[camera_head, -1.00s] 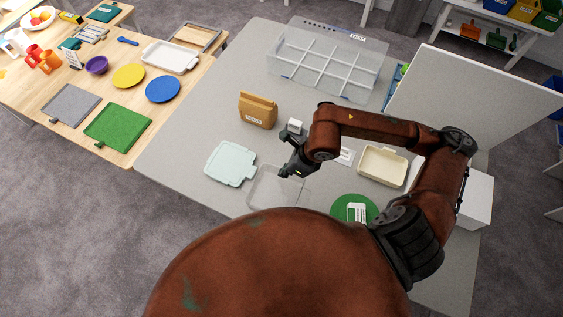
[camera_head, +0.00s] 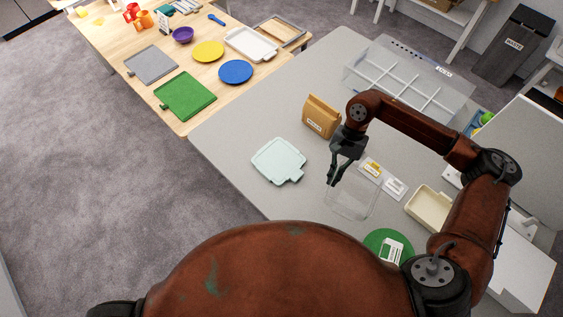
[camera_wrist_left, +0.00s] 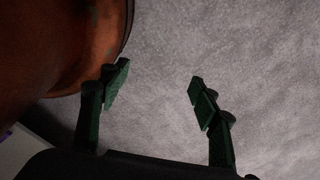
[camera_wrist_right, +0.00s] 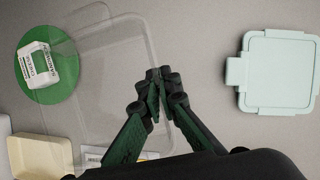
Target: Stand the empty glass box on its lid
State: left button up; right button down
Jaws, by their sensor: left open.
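The clear glass box (camera_head: 352,203) rests near the front edge of the grey table, and it looks empty. It also shows in the right wrist view (camera_wrist_right: 105,85), its outline faint. The pale mint lid (camera_head: 279,161) lies flat on the table to its left, apart from it; it also shows in the right wrist view (camera_wrist_right: 280,72). My right gripper (camera_head: 334,181) is at the box's edge on the lid side. In the right wrist view its fingertips (camera_wrist_right: 160,75) are nearly together with the box wall between them. My left gripper (camera_wrist_left: 158,85) is open and empty over grey carpet.
A brown paper bag (camera_head: 321,117) stands behind the box. Small cards (camera_head: 394,188), a cream tray (camera_head: 430,208) and a green disc (camera_head: 376,240) with a white labelled item lie to the right. A clear divided bin (camera_head: 408,86) stands at the back.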

aim_at(270, 162)
jog(key=u, duration=0.35)
jog(key=k, duration=0.4)
jog(key=u, duration=1.2)
jog(key=i, duration=0.65)
jog(key=z, duration=1.05)
jog(key=i, duration=0.5)
jog(key=z, duration=0.5)
